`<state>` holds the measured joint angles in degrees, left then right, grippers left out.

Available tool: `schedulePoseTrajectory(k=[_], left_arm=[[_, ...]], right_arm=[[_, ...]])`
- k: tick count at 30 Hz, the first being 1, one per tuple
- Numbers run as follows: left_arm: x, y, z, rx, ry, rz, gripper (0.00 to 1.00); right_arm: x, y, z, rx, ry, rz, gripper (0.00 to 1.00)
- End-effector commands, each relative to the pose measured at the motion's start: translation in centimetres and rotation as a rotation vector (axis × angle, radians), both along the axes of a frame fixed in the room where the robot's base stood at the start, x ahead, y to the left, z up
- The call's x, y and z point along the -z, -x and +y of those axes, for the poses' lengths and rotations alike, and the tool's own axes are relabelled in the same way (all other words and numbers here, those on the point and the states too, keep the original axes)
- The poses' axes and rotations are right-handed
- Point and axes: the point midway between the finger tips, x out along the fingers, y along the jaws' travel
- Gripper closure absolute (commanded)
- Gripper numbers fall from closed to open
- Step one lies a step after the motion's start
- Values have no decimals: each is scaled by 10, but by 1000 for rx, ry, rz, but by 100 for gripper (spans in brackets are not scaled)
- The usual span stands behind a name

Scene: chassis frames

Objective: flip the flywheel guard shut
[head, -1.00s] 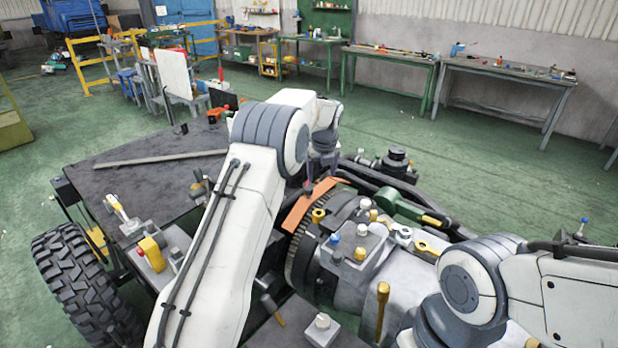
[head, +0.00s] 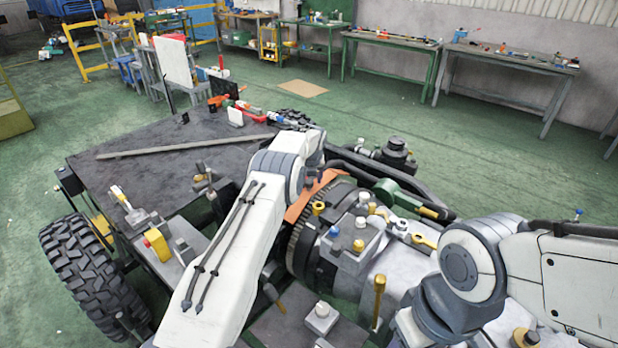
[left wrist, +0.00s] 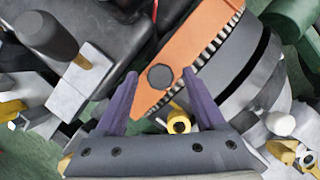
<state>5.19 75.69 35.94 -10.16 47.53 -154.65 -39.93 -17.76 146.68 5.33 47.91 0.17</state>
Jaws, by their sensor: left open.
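The flywheel guard is an orange curved plate (head: 300,206) beside the toothed flywheel (head: 298,249) in the head view, partly hidden by my left arm. In the left wrist view the orange guard (left wrist: 197,40) runs diagonally across the upper middle, with flywheel teeth (left wrist: 216,47) along its right edge. A dark round spot, knob or hole, shows near its lower end. My left gripper (left wrist: 160,74) is open, its two purple fingers on either side of that round spot. I cannot tell whether they touch the guard. My right gripper is out of view; only my right arm shows.
A grey housing (head: 354,240) with several coloured caps and yellow levers stands right of the flywheel. A green cylinder (head: 398,194) lies behind it. A dark flat deck (head: 150,180) with a long bar lies left. A tyre (head: 85,280) stands at front left.

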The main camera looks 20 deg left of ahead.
Motion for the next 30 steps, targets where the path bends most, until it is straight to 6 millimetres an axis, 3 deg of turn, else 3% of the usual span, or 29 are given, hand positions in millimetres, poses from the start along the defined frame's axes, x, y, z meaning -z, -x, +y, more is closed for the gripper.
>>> schedulePoseTrajectory(k=[9, 10, 15, 30], left_arm=[[2, -1, 1, 0, 0, 0, 29], [2, -1, 1, 0, 0, 0, 33], [2, -1, 1, 0, 0, 0, 98], [2, -1, 1, 0, 0, 0, 100]], right_arm=[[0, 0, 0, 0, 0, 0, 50], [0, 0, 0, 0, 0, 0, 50], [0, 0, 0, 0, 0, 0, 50], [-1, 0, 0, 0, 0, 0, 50]])
